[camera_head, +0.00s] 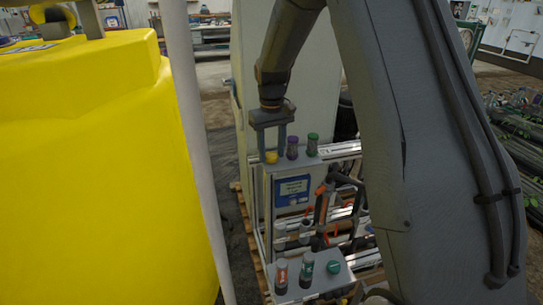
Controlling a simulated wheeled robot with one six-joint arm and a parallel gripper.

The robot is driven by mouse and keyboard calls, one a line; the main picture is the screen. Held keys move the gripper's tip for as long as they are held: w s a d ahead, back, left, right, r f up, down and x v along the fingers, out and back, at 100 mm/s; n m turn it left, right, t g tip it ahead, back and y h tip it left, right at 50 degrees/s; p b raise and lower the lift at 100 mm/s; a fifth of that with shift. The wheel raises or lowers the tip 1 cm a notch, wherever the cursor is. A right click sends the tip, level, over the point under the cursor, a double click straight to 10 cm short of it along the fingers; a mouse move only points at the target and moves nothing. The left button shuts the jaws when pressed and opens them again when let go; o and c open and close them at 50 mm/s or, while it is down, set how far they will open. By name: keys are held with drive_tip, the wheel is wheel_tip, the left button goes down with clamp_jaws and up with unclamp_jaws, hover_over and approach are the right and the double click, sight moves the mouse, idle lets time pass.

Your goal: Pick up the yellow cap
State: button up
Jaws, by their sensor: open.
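The yellow cap (271,157) is small and sits near the left end of the grey top plate of the skid, in the head camera view. My gripper (271,153) points straight down over it with two grey fingers spread apart. The fingertips appear to be on either side of the yellow cap, close to it. Whether they touch it cannot be told at this size. The lower part of the cap is hard to make out.
A purple-capped item (292,147) and a green-capped item (312,145) stand just right of my gripper. A large yellow tank (95,185) and a pale post (192,150) stand left.

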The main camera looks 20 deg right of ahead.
drive_tip(key=shift+f, duration=0.1)
drive_tip(key=c, duration=0.8)
